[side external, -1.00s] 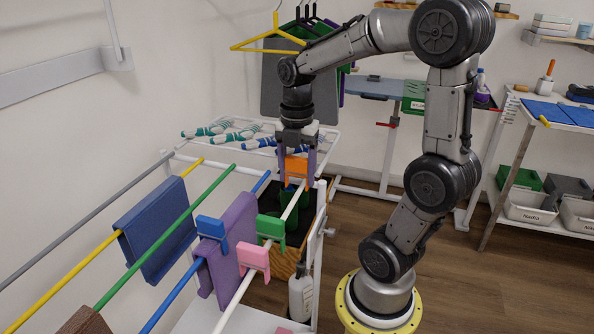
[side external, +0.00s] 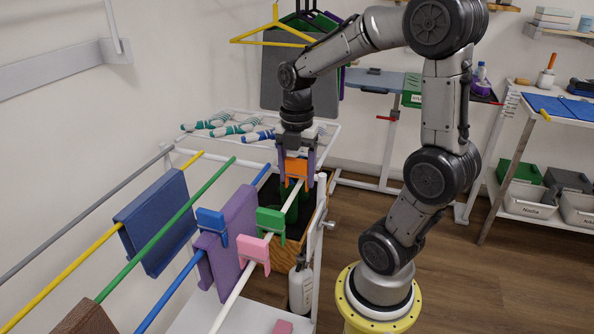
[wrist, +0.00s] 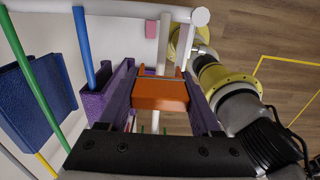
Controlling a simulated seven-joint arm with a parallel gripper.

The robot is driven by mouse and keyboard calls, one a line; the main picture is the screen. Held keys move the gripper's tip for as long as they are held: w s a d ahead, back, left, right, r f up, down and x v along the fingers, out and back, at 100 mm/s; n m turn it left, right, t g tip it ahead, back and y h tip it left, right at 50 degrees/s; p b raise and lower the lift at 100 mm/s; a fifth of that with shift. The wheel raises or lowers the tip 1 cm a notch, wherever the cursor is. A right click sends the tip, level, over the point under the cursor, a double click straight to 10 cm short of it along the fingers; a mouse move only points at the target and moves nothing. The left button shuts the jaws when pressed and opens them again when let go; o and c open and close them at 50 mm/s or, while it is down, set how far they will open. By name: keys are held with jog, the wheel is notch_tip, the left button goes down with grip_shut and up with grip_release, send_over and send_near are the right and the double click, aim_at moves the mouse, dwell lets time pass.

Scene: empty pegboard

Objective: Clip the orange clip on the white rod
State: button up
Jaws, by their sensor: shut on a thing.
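The orange clip (side external: 296,168) is held between the two purple fingers of my gripper (side external: 296,177), which is shut on it. The clip is at the far end of the white rod (side external: 262,238), with its legs pointing down at the rod. I cannot tell whether the legs are around the rod or just above it. The wrist view shows the orange clip (wrist: 160,94) between my fingers, with the white rod (wrist: 163,50) running behind it. The clip hides part of the rod.
A blue clip (side external: 211,224) is on a purple cloth (side external: 238,215) over the blue rod. A basket (side external: 284,258) and a white bottle (side external: 300,290) are below.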

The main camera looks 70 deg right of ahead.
aim_at(297, 160)
jog(key=shift+f, duration=0.8)
jog(key=o, duration=1.6)
jog(key=shift+c, duration=0.2)
jog(key=shift+r, duration=0.1)
notch_tip(297, 160, up, 14)
jog(key=shift+f, duration=0.25)
jog(key=shift+r, duration=0.1)
